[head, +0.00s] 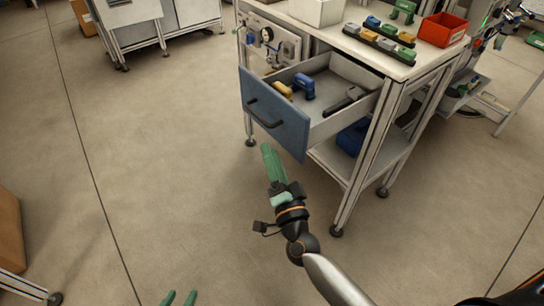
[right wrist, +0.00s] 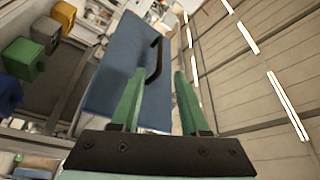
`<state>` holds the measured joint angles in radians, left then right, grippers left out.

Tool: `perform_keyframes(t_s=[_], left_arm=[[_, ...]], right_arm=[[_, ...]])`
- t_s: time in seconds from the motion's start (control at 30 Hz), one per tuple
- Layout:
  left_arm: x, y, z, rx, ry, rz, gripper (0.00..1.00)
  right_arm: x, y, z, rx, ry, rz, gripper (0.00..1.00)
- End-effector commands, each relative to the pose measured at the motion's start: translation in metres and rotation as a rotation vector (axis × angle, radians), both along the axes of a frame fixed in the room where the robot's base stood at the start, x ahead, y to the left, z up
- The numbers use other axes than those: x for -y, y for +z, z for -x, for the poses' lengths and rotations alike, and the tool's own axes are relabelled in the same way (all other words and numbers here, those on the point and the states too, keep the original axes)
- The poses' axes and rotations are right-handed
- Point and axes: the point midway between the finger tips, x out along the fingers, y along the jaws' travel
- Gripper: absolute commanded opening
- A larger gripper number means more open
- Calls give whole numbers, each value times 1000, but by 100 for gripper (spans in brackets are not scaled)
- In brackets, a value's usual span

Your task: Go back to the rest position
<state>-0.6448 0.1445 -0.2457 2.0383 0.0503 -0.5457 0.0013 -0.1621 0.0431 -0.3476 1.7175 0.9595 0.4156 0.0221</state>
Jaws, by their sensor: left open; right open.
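My right gripper (head: 271,152) is open and empty, in front of and below the open blue drawer (head: 270,115), with floor behind it in the head view. In the right wrist view its two green fingers (right wrist: 157,85) stand apart, with the blue drawer front (right wrist: 128,65) and its dark handle (right wrist: 154,62) beyond them. I see no contact with the handle. My left gripper (head: 180,297) shows only its two green fingertips at the bottom edge of the head view. They are apart with nothing visible between them.
The drawer juts out from a workbench (head: 375,55) and holds a yellow item (head: 284,90), a blue item (head: 304,86) and a dark tool (head: 345,100). Several coloured items and a red bin (head: 442,30) stand on the bench. The floor (head: 150,130) to the left is clear.

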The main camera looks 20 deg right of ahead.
Motion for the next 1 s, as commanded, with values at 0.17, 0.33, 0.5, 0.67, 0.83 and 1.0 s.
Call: perform_keyframes(t_s=[0.17, 0.33, 0.5, 0.67, 0.83, 1.0], left_arm=[[0, 0, -1, 1, -1, 0, 50], [0, 0, -1, 1, -1, 0, 50], [0, 0, -1, 1, -2, 0, 50], [0, 0, -1, 1, -2, 0, 50], [0, 0, -1, 1, -2, 0, 50], [0, 0, -1, 1, -2, 0, 50]], right_arm=[[0, -1, 2, 0, 0, 0, 45], [0, -1, 2, -1, 1, 0, 45], [0, -1, 2, -1, 1, 1, 45], [-10, -12, 13, -35, 56, 84, 45], [-38, -62, 60, -197, 249, 400, 45], [-38, -128, 124, -435, 426, 749, 45]])
